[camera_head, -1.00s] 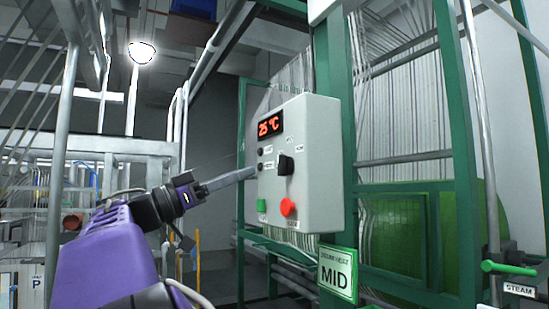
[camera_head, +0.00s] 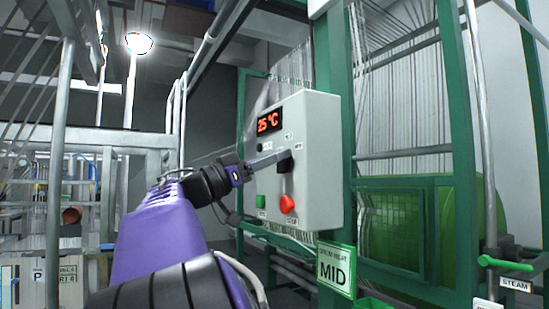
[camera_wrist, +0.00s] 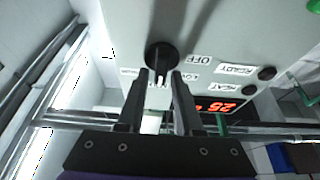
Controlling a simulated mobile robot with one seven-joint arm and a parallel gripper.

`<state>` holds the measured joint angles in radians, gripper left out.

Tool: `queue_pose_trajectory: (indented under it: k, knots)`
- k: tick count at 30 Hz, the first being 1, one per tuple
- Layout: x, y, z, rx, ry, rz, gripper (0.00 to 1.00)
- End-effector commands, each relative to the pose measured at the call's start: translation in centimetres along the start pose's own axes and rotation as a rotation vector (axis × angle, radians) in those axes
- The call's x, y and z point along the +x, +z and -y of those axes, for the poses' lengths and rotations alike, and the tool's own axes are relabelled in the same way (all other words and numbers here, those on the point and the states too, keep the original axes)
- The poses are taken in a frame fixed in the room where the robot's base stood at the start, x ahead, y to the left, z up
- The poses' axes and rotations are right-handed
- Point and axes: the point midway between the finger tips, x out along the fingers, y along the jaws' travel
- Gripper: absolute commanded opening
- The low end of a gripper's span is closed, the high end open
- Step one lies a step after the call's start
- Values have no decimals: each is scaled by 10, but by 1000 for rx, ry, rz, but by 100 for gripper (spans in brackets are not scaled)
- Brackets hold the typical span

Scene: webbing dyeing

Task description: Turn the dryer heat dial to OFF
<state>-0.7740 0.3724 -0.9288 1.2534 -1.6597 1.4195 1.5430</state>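The black heat dial (camera_head: 286,166) is on the front of a grey control box (camera_head: 320,150). In the wrist view the round dial (camera_wrist: 162,54) sits just beyond my fingertips, with a white mark on its lower side. OFF and LOW labels are to its right. My gripper (camera_head: 279,157) reaches the dial from the left in the head view. In the wrist view my gripper (camera_wrist: 162,77) has its two fingers apart, one on each side of the dial's lower edge. Whether they touch the dial is unclear.
The box has a red 25 °C display (camera_head: 269,121), a green button (camera_head: 261,201) and a red button (camera_head: 287,204). A green sign (camera_head: 336,268) below reads MID. Green frame posts (camera_head: 333,80) stand behind, and a green valve handle (camera_head: 508,267) is at right.

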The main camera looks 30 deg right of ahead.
Motion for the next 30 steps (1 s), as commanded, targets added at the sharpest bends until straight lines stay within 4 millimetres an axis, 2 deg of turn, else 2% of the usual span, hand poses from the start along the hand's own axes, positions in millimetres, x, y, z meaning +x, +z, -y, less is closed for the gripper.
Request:
queue_pose_trajectory:
  k: [1, 4, 5, 30]
  knots:
    - [0, 0, 0, 0, 1, 1, 20]
    - [0, 0, 0, 0, 1, 1, 2]
    - [0, 0, 0, -1, 1, 1, 0]
    - [-1, 6, 0, -24, -3, 7, 0]
